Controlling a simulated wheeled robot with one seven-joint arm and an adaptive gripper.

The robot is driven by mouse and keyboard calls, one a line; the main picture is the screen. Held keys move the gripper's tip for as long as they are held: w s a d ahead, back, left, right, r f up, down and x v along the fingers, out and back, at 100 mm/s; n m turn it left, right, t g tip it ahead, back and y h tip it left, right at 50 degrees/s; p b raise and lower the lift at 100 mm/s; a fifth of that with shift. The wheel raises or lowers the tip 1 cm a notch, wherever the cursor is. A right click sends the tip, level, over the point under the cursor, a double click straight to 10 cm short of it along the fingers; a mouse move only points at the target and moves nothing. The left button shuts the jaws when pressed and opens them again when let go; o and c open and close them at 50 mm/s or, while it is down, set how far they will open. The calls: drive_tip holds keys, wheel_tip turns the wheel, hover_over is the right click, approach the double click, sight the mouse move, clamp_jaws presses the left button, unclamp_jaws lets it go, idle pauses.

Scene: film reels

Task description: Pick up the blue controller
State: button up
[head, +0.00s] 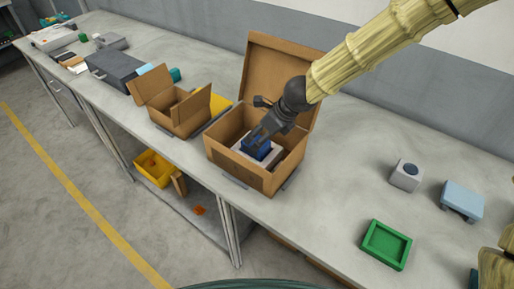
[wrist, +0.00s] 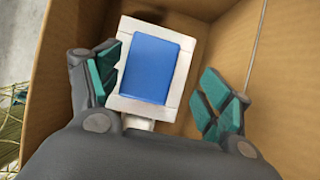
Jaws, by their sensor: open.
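The blue controller (head: 257,148) lies on a white holder (head: 270,159) inside the larger open cardboard box (head: 257,178). In the wrist view the blue block (wrist: 156,67) fills the middle of the white frame (wrist: 178,108). My gripper (head: 259,136) reaches down into the box from the upper right, just above the block. In the wrist view my gripper (wrist: 158,90) is open, its teal-padded fingers apart on the left and right. The left finger is close to the white frame's edge. The right finger has a gap to it. No grip on the block shows.
Box walls surround my gripper closely, with a raised lid (head: 268,68) behind. A smaller open box (head: 176,118) stands left. Bench between is clear.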

sight(256, 140)
drive_tip(key=shift+s+a+f+b, duration=0.45)
drive_tip(key=shift+s+f, duration=0.1)
drive_tip(key=shift+s, duration=0.05)
drive_tip(key=shift+w+a+f+b, duration=0.25)
drive_tip(key=shift+w+f, duration=0.15)
drive_tip(key=shift+f, duration=0.2)
drive_tip(key=shift+w+a+f+b, duration=0.2)
drive_tip(key=shift+w+f, duration=0.15)
drive_tip(key=shift+f, duration=0.25)
drive_tip(key=shift+s+r, duration=0.3)
drive_tip(key=shift+w+f, duration=0.15)
drive_tip(key=c, duration=1.4)
